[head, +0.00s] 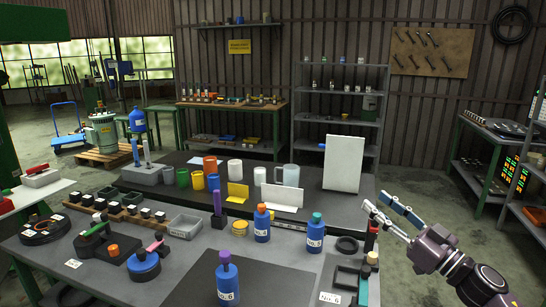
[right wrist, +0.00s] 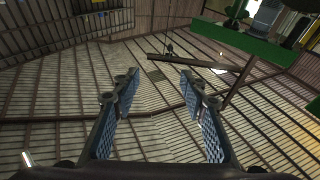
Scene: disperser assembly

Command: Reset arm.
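My right gripper (head: 388,218) is at the right of the head view, raised above the right end of the workbench (head: 290,268). Its two blue-padded fingers are apart with nothing between them. In the right wrist view the fingers (right wrist: 160,95) are also spread and empty, with the wall and roof structure beyond. My left gripper is not in the head view. Blue bottles stand on the bench: one with a purple cap (head: 228,284), one with an orange cap (head: 262,224) and one with a teal cap (head: 315,236).
A black holder (head: 345,275) and a black ring (head: 347,245) lie below my right gripper. A white panel (head: 342,163) stands upright behind. Cups, including a white cup (head: 234,168), stand at the back. Grey shelves (head: 340,100) are farther back. Floor shows at right.

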